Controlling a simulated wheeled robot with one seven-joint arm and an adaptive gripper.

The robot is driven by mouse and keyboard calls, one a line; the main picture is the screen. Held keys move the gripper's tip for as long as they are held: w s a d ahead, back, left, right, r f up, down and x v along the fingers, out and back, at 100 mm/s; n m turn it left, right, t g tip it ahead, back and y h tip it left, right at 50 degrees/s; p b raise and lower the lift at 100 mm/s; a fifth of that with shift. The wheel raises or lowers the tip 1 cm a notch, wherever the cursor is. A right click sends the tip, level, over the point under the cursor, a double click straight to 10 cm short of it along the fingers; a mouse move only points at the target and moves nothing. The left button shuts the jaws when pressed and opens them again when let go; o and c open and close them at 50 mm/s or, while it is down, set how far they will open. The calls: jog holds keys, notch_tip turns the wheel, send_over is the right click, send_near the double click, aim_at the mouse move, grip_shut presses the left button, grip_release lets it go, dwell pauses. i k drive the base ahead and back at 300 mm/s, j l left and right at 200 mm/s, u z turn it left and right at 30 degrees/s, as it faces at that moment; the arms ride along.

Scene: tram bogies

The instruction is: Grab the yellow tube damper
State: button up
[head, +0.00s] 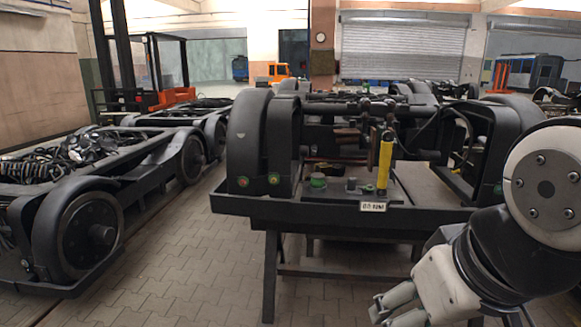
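The yellow tube damper (385,162) stands nearly upright at the front of the middle bogie, just above a small white number plate (373,207). Its lower end is by the dark front ledge of the stand (330,210). My gripper (386,311) is at the bottom of the head view, lower than the damper and nearer to me, apart from it. Its pale fingers point left. I cannot tell how far apart the fingertips are. No object shows in them.
A large dark wheel (248,140) sits left of the damper, and small green-topped parts (318,181) lie on the ledge. Another bogie (85,225) stands at the left. Paved floor (180,265) is clear between them. An orange forklift (170,95) is behind.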

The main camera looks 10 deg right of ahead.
aim_at(387, 144)
jog(key=k+l+z, duration=0.15)
jog(key=l+z, duration=0.15)
jog(key=z, duration=0.2)
jog(key=i, duration=2.8)
